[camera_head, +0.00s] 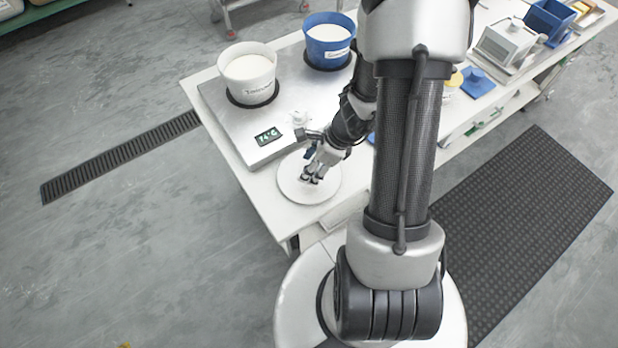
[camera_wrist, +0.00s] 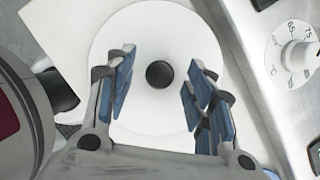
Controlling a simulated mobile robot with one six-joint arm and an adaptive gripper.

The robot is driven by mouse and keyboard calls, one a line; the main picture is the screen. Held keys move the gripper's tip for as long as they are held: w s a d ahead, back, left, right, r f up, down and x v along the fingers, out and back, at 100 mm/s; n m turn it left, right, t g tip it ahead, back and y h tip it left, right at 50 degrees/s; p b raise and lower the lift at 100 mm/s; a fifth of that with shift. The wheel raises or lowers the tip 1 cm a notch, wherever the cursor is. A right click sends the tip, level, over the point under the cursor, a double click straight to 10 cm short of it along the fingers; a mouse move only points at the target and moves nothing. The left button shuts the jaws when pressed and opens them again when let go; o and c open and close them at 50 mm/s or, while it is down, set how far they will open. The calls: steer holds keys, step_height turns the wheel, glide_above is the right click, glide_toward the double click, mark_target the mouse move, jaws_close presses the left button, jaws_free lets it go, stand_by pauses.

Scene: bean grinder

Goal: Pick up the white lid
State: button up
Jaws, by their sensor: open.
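The white lid (camera_head: 299,190) is a flat round disc on the white table, at the near left corner in the head view. In the wrist view the lid (camera_wrist: 150,40) fills the middle, with a round black knob (camera_wrist: 159,74) at its centre. My gripper (camera_head: 309,178) is over the lid. In the wrist view its blue-padded fingers (camera_wrist: 160,88) are open, one on each side of the knob, with visible gaps between pads and knob. I cannot tell how high the fingertips are above the lid.
A metal heating unit (camera_head: 229,119) with a dial and temperature display stands just behind the lid. It holds a white pot (camera_head: 249,85) and a blue pot (camera_head: 329,50). A grey box (camera_head: 504,45) and blue items are farther right. The table's edge (camera_head: 262,215) is close to the lid.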

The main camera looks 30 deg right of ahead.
steer(key=shift+f, duration=0.1)
steer(key=shift+c, duration=0.5)
steer(key=c, duration=1.1)
steer(key=shift+o, duration=0.2)
